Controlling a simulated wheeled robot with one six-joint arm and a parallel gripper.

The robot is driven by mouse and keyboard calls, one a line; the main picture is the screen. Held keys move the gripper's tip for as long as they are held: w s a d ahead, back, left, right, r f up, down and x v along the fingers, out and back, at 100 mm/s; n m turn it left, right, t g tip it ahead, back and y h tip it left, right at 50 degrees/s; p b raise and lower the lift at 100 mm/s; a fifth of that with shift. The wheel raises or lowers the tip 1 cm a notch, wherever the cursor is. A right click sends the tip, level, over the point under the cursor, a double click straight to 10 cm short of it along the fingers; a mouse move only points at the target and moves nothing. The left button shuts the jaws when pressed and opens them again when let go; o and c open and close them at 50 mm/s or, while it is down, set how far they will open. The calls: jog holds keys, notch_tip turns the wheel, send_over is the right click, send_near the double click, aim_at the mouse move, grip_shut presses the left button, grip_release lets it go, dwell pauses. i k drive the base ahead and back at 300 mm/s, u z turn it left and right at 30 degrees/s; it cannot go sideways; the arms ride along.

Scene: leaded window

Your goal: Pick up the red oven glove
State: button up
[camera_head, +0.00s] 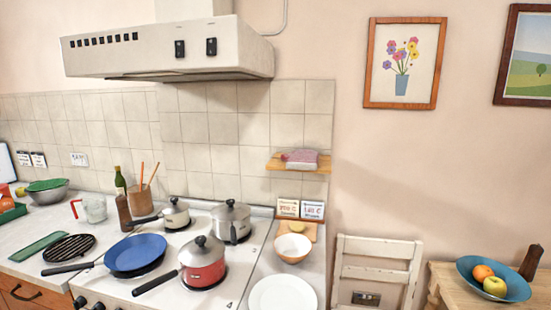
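A folded cloth item (300,158), pinkish red with paler grey parts, lies on a small wooden wall shelf (284,168) to the right of the hood. It may be the red oven glove; it is too small to tell for sure. No other glove shows. My gripper is not in view.
Below the shelf is the stove with a blue frying pan (135,252), a red pot (203,262) and steel pots (231,222). A white plate (283,295) and a bowl (293,248) sit right of it. A chair (375,265) stands beside a table with a fruit bowl (495,278).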

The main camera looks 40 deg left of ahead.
aim_at(301, 160)
jog(key=u, duration=0.9)
jog(key=i, duration=0.8)
jog(key=u, duration=1.1)
jog(key=i, duration=0.25)
jog(key=u, duration=0.15)
